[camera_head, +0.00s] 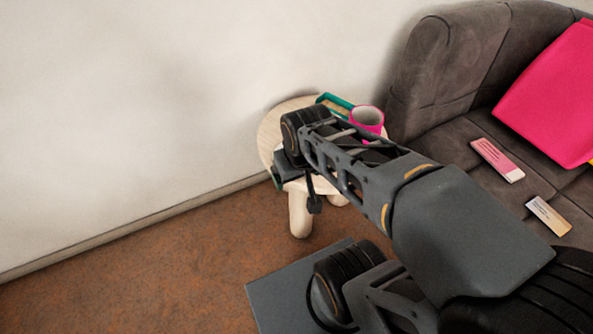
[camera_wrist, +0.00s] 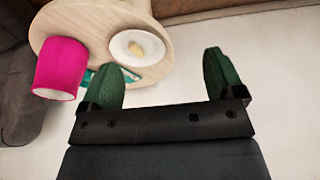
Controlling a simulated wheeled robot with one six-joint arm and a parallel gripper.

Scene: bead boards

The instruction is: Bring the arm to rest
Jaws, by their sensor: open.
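My gripper (camera_wrist: 165,76) shows in the wrist view with its two green fingers wide apart and nothing between them. In the head view my arm (camera_head: 370,170) stretches out toward a small round wooden table (camera_head: 270,133), and its dark end hides part of the top. The fingers are hard to make out there. In the wrist view the tabletop (camera_wrist: 85,22) lies beyond the fingertips.
A pink cup (camera_head: 367,119) and a teal object (camera_head: 337,101) are on the table. The wrist view shows a white plate (camera_wrist: 123,48) with a small yellowish piece. A grey sofa (camera_head: 445,75) with a pink cushion (camera_head: 552,90) stands right; the wall is behind.

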